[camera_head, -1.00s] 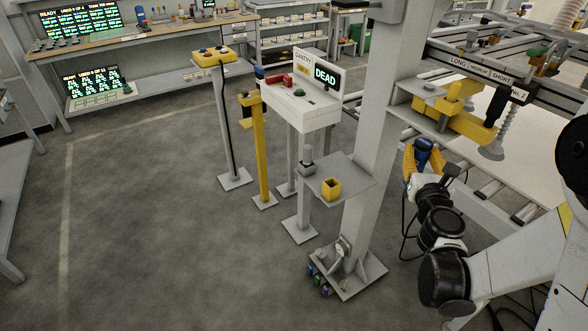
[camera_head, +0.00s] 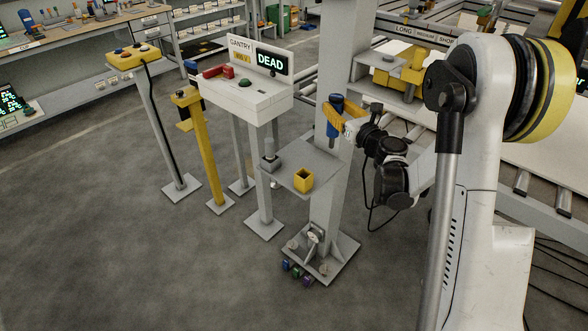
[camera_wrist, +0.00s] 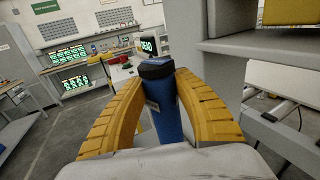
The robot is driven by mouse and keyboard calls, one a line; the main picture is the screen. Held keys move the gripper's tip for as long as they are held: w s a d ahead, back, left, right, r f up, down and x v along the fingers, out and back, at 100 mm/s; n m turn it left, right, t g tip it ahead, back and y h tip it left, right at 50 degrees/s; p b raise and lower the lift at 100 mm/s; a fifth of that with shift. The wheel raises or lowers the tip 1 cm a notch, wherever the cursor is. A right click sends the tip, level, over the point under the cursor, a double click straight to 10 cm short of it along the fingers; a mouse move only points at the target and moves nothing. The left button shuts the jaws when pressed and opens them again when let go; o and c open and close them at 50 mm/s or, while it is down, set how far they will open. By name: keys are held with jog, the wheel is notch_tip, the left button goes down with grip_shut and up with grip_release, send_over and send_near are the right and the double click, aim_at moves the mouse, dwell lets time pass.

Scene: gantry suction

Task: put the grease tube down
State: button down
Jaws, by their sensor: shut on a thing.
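The grease tube (camera_head: 336,104) is blue with a dark cap end, and stands roughly upright in my gripper (camera_head: 334,118). In the wrist view the tube (camera_wrist: 168,112) sits between the two yellow ribbed fingers of my gripper (camera_wrist: 163,76), which are closed around it. The tube is held in the air beside the grey gantry post (camera_head: 340,50), above and behind a small grey shelf (camera_head: 320,168).
A yellow open-topped cup (camera_head: 303,180) and a small grey block-like fixture (camera_head: 270,157) are on the shelf. A white control box (camera_head: 245,98) with a DEAD display (camera_head: 272,63) stands left. Small coloured items (camera_head: 298,272) lie at the post's foot. Open floor is at left.

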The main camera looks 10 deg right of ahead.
jog(key=w+a+f+b, duration=0.3)
jog(key=a+f+b, duration=0.3)
jog(key=a+f, duration=0.4)
jog(key=shift+w+a+f, duration=0.2)
jog(key=shift+a+f, duration=0.15)
jog(key=shift+f, duration=0.15)
jog(key=shift+f+b, duration=0.15)
jog(key=shift+b, duration=0.25)
jog(key=c, duration=1)
grip_release()
